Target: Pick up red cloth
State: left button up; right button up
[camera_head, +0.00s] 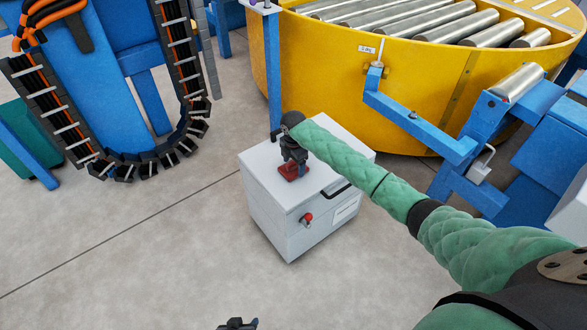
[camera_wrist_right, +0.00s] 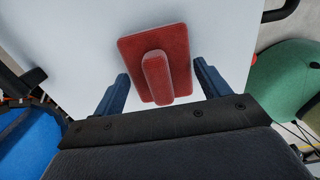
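The red cloth (camera_head: 292,172) lies on top of the white cabinet (camera_head: 270,187). In the right wrist view the red cloth (camera_wrist_right: 130,52) is a flat rectangle with a raised ridge along its middle. My right gripper (camera_head: 295,163) is over it, pointing down, and partly hides it in the head view. In the wrist view my right gripper (camera_wrist_right: 161,73) is open, with one finger on each side of the ridge and nothing held. I cannot tell the exact height of the fingertips. Only the dark tip of my left gripper (camera_head: 238,324) shows at the bottom edge.
The cabinet has a dark handle and a red knob (camera_head: 307,217) on its sides. A yellow round conveyor base (camera_head: 330,65) with rollers stands behind. A blue bracket (camera_head: 420,125) juts out at right. A cable chain (camera_head: 145,165) hangs at left. The floor in front is clear.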

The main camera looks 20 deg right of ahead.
jog(key=c, duration=0.5)
jog(key=shift+o, duration=0.2)
pick_arm(q)
jog(key=shift+w, duration=0.1)
pick_arm(e)
jog(key=shift+r, duration=0.1)
jog(key=shift+r, duration=0.3)
jog(key=r, duration=0.2)
jog(key=d+r, duration=0.1)
jog(key=shift+s+r, duration=0.3)
jog(key=shift+r, duration=0.1)
pick_arm(q)
jog(key=shift+f, duration=1)
pick_arm(e)
jog(key=s+d+r, duration=0.6)
jog(key=d, duration=0.2)
jog(key=shift+d+r, duration=0.2)
jog(key=shift+d, duration=0.15)
